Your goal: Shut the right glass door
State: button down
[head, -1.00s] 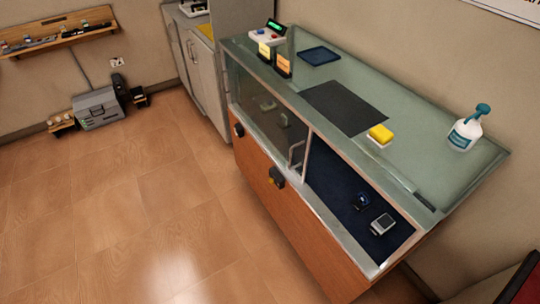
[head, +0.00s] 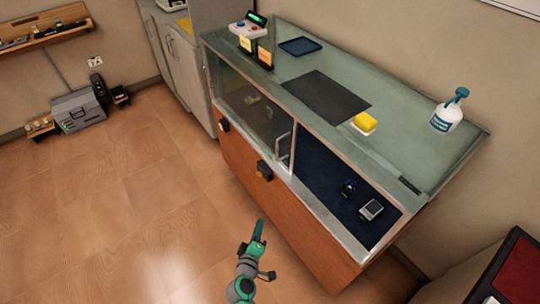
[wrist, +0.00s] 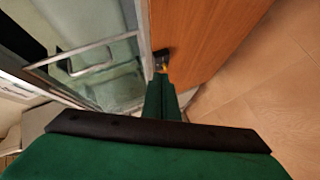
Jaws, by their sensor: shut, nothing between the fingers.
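The display case has a glass front (head: 250,112). Glass covers the left half, with an upright bar handle (head: 284,148) near its right edge. The right half stands open, showing a dark blue lining. I cannot tell the overlapping panes apart. My green gripper (head: 258,230) is shut and empty, in front of the wooden lower panel, below and left of the handle, apart from it. In the wrist view, the shut fingers (wrist: 160,95) point towards the panel, and the handle (wrist: 92,58) shows on the glass to the upper left.
A dark lock with a yellow part (head: 264,170) juts from the panel below the glass. Two watches, one of them silver (head: 371,209), lie in the open half.

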jog(key=w+a+r+n+t+h, duration=0.1)
jog(key=w+r+h, duration=0.1)
jog(key=w+r, duration=0.6)
jog(key=w+a+r+n+t+h, duration=0.1)
jog(key=w+a+r+h, duration=0.3)
jog(key=w, duration=0.6)
jog(key=w+d+r+y, duration=0.1)
jog(key=w+d, duration=0.5)
jog(key=d, duration=0.3)
jog(key=shift+r+y, duration=0.15)
jog(key=shift+y, duration=0.25)
jog(key=shift+w, duration=0.1)
